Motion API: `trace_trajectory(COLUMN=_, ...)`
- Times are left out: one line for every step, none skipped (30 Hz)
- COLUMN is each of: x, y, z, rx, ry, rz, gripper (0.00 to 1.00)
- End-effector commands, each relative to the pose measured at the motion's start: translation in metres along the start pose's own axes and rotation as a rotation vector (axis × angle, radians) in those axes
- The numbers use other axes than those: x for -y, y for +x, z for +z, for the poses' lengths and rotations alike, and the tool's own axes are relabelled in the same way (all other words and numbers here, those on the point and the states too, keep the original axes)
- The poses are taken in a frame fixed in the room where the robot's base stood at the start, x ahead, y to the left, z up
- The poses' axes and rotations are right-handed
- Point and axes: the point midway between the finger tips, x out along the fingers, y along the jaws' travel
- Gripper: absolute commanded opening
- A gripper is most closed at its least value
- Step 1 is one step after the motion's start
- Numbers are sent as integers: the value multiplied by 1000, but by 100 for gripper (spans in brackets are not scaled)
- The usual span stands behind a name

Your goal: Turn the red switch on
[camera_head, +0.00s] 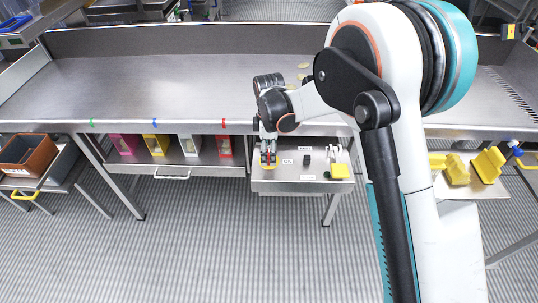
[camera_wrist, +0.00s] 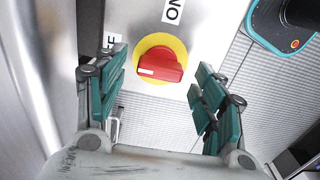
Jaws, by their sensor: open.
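The red switch (camera_wrist: 161,66) is a knob on a round yellow plate (camera_wrist: 180,45) on a grey panel in the wrist view. Its grip lies roughly crosswise, with a small white mark at its left end. An "ON" label (camera_wrist: 173,10) is above right of it. A second label (camera_wrist: 110,40), mostly hidden by my left finger, ends in "F". My gripper (camera_wrist: 160,82) is open, its teal-padded fingers on either side of the switch, with nothing held. In the head view my gripper (camera_head: 268,150) is over the switch at the left of the control panel (camera_head: 300,182).
A black knob (camera_head: 307,160) and a yellow piece (camera_head: 339,171) are on the panel to the right. The steel table (camera_head: 190,80) stands behind and above. Pink, yellow, white and red containers (camera_head: 175,146) sit on a shelf to the left. The floor in front is clear.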

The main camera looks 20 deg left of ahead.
Motion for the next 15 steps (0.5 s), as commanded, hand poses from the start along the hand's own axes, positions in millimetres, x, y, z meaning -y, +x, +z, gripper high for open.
trace_trajectory(x=0, y=6, z=0, rx=0, ry=0, rz=0, gripper=63)
trace_trajectory(x=0, y=7, z=0, rx=0, ry=0, rz=0, gripper=63)
trace_trajectory(x=0, y=9, z=0, rx=0, ry=0, rz=0, gripper=63)
trace_trajectory(x=0, y=10, z=0, rx=0, ry=0, rz=0, gripper=63)
trace_trajectory(x=0, y=11, z=0, rx=0, ry=0, rz=0, gripper=63)
trace_trajectory(x=0, y=12, z=0, rx=0, ry=0, rz=0, gripper=63)
trace_trajectory(x=0, y=12, z=0, rx=0, ry=0, rz=0, gripper=63)
trace_trajectory(x=0, y=12, z=0, rx=0, ry=0, rz=0, gripper=63)
trace_trajectory(x=0, y=12, z=0, rx=0, ry=0, rz=0, gripper=63)
trace_trajectory(x=0, y=12, z=0, rx=0, ry=0, rz=0, gripper=63)
trace_trajectory(x=0, y=12, z=0, rx=0, ry=0, rz=0, gripper=63)
trace_trajectory(x=0, y=12, z=0, rx=0, ry=0, rz=0, gripper=63)
trace_trajectory(x=0, y=12, z=0, rx=0, ry=0, rz=0, gripper=63)
trace_trajectory(x=0, y=12, z=0, rx=0, ry=0, rz=0, gripper=61)
trace_trajectory(x=0, y=12, z=0, rx=0, ry=0, rz=0, gripper=52)
